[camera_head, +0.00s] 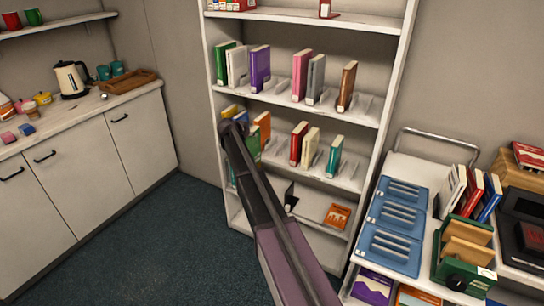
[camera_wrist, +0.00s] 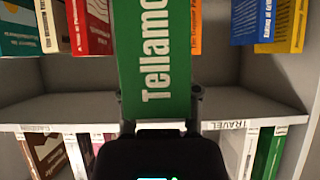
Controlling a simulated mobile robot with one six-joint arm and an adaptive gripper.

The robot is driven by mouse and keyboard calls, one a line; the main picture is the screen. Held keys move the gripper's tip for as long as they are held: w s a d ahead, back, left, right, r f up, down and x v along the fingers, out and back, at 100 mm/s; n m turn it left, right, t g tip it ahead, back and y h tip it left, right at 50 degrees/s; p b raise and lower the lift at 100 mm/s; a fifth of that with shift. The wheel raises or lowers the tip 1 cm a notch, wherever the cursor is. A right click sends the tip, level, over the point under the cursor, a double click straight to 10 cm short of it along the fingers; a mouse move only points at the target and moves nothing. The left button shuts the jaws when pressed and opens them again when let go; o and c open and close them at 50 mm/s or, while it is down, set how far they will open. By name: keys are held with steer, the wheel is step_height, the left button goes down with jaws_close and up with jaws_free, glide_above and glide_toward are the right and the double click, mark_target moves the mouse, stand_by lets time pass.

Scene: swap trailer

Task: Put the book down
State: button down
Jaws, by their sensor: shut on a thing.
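My gripper (camera_wrist: 158,97) is shut on a green book (camera_wrist: 155,50) with "Tellamo" in white letters on it. The wrist picture is upside down relative to the head view. The book is at the middle shelf (camera_wrist: 75,108) of the white bookcase, in the gap between a red book (camera_wrist: 90,25) and an orange book (camera_wrist: 196,28). In the head view part of the green book (camera_head: 253,142) shows beside my arm; my arm hides the gripper's fingers. I cannot tell whether the book's lower edge touches the shelf.
The shelf above holds purple (camera_head: 260,68), pink (camera_head: 301,75) and other books. An orange book (camera_head: 337,215) lies on a lower shelf. A cart with blue trays (camera_head: 392,250) and a green box (camera_head: 465,255) stands right. A counter (camera_head: 80,120) stands left; the floor between is clear.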

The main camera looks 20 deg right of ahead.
steer(key=shift+w+d+f, duration=0.1)
steer(key=shift+w+d, duration=0.2)
steer(key=shift+d, duration=0.4)
steer(key=w+d, duration=0.9)
steer(key=d, duration=0.2)
steer(key=shift+d, duration=0.3)
steer(key=shift+w, duration=0.15)
steer(key=shift+w+d+f+b, duration=0.3)
steer(key=shift+d+f+b, duration=0.1)
steer(key=shift+f+b, duration=0.2)
steer(key=shift+w+d+f+b, duration=0.25)
steer(key=shift+d+f+b, duration=0.15)
steer(key=shift+f+b, duration=0.2)
steer(key=shift+w+d+f+b, duration=0.3)
steer(key=shift+d+f+b, duration=0.1)
steer(key=shift+f+b, duration=0.2)
steer(key=shift+c, duration=1.6)
jaws_free()
